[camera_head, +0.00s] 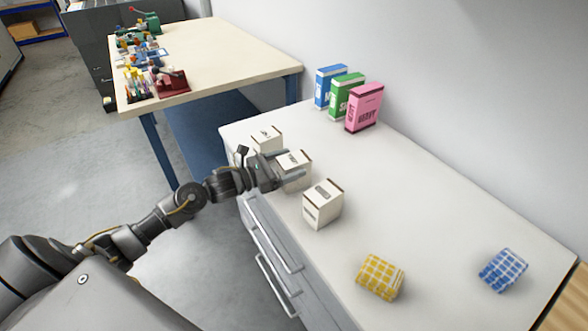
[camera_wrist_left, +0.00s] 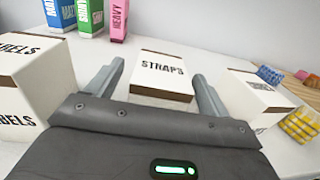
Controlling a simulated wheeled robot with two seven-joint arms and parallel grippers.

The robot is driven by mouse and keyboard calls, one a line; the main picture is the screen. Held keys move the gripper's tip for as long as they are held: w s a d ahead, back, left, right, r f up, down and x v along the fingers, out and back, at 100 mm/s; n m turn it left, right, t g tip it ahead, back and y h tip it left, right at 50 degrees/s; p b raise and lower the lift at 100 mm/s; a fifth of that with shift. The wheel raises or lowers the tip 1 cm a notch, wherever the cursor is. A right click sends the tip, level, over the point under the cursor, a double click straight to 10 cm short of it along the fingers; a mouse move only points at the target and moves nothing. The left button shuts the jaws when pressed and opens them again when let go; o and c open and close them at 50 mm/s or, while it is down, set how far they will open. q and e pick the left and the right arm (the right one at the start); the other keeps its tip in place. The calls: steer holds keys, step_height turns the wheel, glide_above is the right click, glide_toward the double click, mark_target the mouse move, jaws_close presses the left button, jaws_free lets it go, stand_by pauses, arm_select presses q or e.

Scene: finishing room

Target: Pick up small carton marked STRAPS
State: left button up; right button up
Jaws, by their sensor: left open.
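The small white carton marked STRAPS (camera_wrist_left: 163,68) has a brown edge and stands on the white counter, centred in the left wrist view. In the head view this carton (camera_head: 294,160) is the middle of three white cartons, partly hidden by my left gripper (camera_head: 290,170). In the left wrist view the gripper (camera_wrist_left: 158,72) is open, with one finger towards each side of the carton. I cannot tell whether the fingers touch it. My right gripper is not in view.
A carton marked LABELS (camera_wrist_left: 22,85) stands close on the left, another white carton (camera_head: 323,205) on the right. Blue, green and pink boxes (camera_head: 364,108) stand at the back. Yellow (camera_head: 380,277) and blue (camera_head: 503,270) checked blocks lie further right on the counter (camera_head: 430,200).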

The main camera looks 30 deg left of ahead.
arm_select(q)
steer(key=shift+x, duration=1.2)
steer(key=shift+d, duration=0.1)
steer(key=c, duration=1.2)
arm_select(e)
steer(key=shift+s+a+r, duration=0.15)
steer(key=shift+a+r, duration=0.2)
